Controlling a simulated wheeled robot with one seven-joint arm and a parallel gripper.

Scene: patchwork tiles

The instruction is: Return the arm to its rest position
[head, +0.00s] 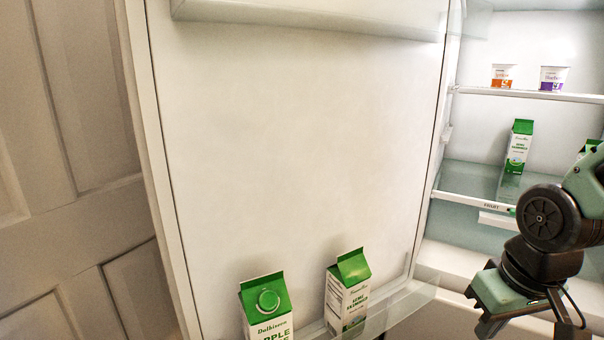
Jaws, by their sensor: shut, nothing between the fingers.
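My gripper (530,325) hangs at the lower right, pointing down, with its tips at or past the bottom edge of the head view. It is shut and holds nothing. My arm (548,218) comes in from the right edge and bends down at a dark round joint. The gripper is in front of the open fridge, to the right of the fridge door, with no object seen touching it.
The open fridge door (300,130) fills the middle. Its bottom shelf holds two green-topped cartons, one left (266,305) and one right (347,290). Inside the fridge, two cups (503,76) (552,78) stand above a carton (518,146). A panelled surface (70,100) is at left.

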